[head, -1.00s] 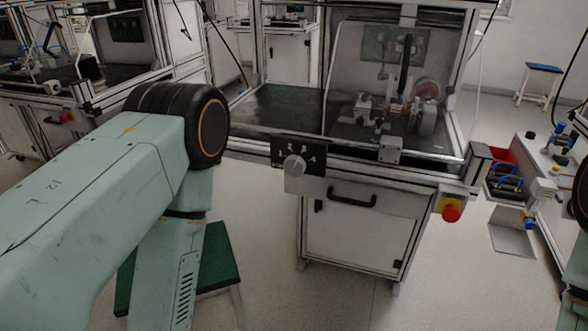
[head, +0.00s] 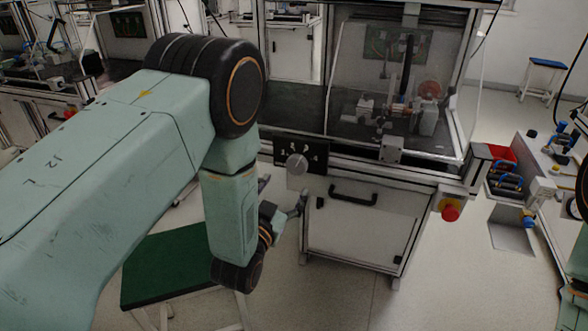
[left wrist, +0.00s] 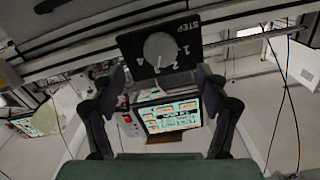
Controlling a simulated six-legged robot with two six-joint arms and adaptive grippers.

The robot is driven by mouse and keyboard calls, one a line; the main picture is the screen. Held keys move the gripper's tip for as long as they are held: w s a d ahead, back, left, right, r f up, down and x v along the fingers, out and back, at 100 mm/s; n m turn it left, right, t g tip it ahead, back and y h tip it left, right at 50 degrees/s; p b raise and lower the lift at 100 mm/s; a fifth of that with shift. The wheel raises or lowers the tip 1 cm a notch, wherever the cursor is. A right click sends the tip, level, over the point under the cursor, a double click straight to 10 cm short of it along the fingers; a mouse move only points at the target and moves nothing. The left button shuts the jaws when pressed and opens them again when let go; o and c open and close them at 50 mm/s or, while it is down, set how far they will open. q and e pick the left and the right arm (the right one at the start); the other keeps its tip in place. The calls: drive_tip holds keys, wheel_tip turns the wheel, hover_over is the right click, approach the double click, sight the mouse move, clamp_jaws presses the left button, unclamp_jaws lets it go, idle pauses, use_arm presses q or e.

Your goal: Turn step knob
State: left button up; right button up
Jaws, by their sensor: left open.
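The step knob (head: 297,164) is a round grey knob on a black panel (head: 318,154) at the front edge of the test bench. In the left wrist view the knob (left wrist: 160,49) sits on its black panel, marked STEP with numbers, which appears turned round. My left gripper (head: 284,193) is open and empty, just below the knob in the head view. In the left wrist view the fingertips of my left gripper (left wrist: 158,77) are spread to either side below the knob, with no contact visible. My right gripper is out of view; only part of that arm shows at the right edge.
A black drawer handle (head: 352,195) and a red stop button on a yellow base (head: 450,212) are on the bench front. A green-topped stool (head: 165,268) stands below my left arm. A lit screen (left wrist: 170,117) shows between the fingers in the wrist view.

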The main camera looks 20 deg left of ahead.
sight(296, 168)
use_arm(q)
drive_tip(key=w+b, duration=0.1)
drive_tip(key=w, duration=0.6)
drive_tip(key=shift+w+d, duration=0.1)
drive_tip(key=shift+w, duration=0.3)
drive_tip(key=shift+c, duration=0.4)
drive_tip(key=c, duration=1.1)
drive_tip(key=n+p, duration=0.1)
drive_tip(key=n, duration=0.3)
drive_tip(key=shift+n, duration=0.3)
drive_tip(key=shift+d+n+p, duration=0.1)
drive_tip(key=shift+n+p, duration=0.35)
drive_tip(key=shift+n, duration=1.55)
